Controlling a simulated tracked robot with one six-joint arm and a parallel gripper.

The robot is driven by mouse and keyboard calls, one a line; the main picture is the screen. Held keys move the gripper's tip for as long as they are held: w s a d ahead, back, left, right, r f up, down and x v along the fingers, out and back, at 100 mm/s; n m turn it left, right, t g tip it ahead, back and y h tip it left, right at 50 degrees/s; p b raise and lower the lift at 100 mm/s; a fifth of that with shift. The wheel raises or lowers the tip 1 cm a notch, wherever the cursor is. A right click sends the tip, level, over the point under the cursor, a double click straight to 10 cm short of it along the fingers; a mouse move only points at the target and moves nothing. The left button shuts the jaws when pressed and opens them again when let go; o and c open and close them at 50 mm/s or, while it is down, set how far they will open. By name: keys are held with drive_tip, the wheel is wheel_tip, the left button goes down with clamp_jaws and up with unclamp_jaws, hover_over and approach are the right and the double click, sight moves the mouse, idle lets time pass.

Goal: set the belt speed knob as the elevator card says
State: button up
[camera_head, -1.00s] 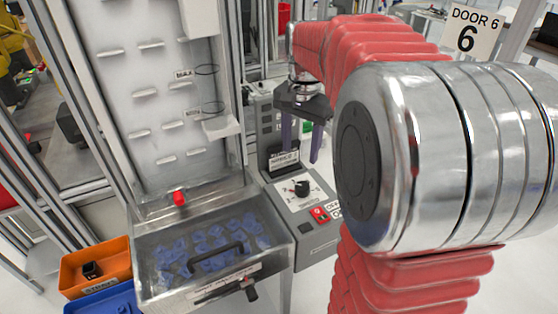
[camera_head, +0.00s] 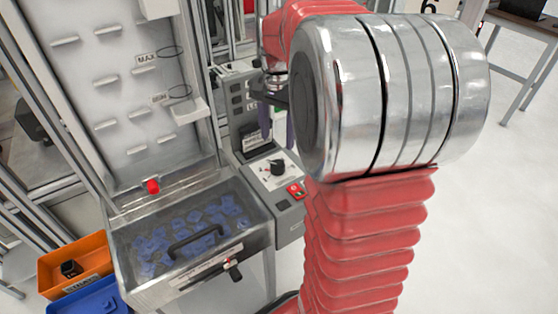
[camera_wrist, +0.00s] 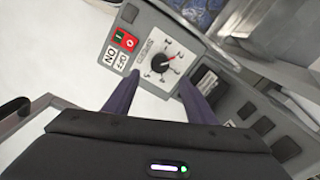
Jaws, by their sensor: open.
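The belt speed knob (camera_head: 277,167) is a black dial on a white numbered plate on the grey control panel. It also shows in the wrist view (camera_wrist: 158,65), with a red pointer mark, between and beyond my fingers. My gripper (camera_wrist: 162,92) is open and empty, its two purple fingers apart on either side of the knob plate in the picture. In the head view my gripper (camera_head: 276,125) hangs above the panel, partly hidden by my arm. A dark card holder (camera_head: 250,142) with a small label stands behind the knob; I cannot read its text.
A red and green switch (camera_wrist: 124,40) with ON/OFF labels sits beside the knob. A clear-lidded hopper (camera_head: 190,235) of blue pieces stands left of the panel. An orange bin (camera_head: 85,265) and a blue bin (camera_head: 100,297) are at lower left. Open floor lies at right.

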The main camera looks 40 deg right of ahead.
sight(278, 163)
wheel_tip(278, 163, down, 10)
drive_tip(key=shift+f, duration=0.15)
idle(0.3)
drive_tip(key=shift+c, duration=0.2)
